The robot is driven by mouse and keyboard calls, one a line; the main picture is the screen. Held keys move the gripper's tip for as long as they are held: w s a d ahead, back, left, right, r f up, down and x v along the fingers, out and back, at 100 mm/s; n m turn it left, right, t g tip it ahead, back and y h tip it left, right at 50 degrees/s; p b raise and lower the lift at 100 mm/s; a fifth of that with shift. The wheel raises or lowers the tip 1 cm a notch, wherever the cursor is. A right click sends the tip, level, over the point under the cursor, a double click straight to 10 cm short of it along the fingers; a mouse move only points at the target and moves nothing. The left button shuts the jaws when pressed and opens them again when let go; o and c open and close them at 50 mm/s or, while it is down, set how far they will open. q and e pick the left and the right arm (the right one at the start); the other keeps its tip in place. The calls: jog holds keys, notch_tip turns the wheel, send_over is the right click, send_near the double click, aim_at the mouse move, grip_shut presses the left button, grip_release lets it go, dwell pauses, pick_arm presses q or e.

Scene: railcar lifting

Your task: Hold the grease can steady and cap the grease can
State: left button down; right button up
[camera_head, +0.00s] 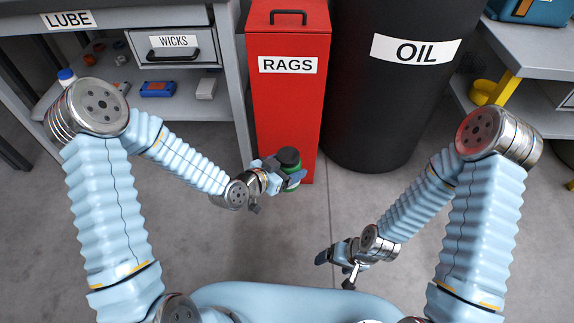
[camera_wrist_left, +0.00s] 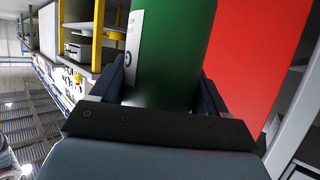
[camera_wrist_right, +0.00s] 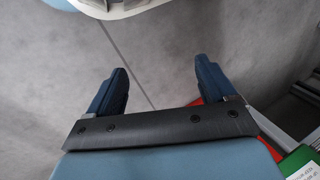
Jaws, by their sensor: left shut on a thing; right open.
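The green grease can (camera_head: 294,175) is held upright in front of the red rags bin, with a black round cap-like top (camera_head: 288,157) on it. Its green side with a white label fills the middle of the left wrist view (camera_wrist_left: 172,55). My left gripper (camera_head: 283,172) is shut on the can, with a finger on each side of it. My right gripper (camera_head: 334,268) is open and empty, lower and to the right of the can, apart from it. In the right wrist view only floor shows between its fingers (camera_wrist_right: 162,70).
The red rags bin (camera_head: 288,110) stands just behind the can. A black oil drum (camera_head: 370,115) is to its right. A grey lube bench (camera_head: 215,95) with small items is at left, another bench (camera_head: 545,115) at right. The floor between my arms is clear.

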jog(key=w+a+r+n, duration=0.4)
jog(key=w+r+n, duration=0.35)
jog(key=w, duration=0.25)
jog(key=n+h, duration=0.4)
jog(key=n, duration=2)
send_near(288, 154)
jog(key=shift+w+d+f+g, duration=0.3)
jog(key=shift+d+f, duration=0.1)
jog(key=shift+f, duration=0.15)
jog(key=shift+s+a+r+n, duration=0.15)
jog(key=shift+a+n, duration=0.1)
jog(key=shift+n, duration=0.3)
jog(key=shift+w+a+r+n, duration=0.15)
jog(key=shift+a+n, duration=0.1)
jog(key=shift+n, duration=0.25)
jog(key=shift+s, duration=0.1)
jog(key=shift+f, duration=4)
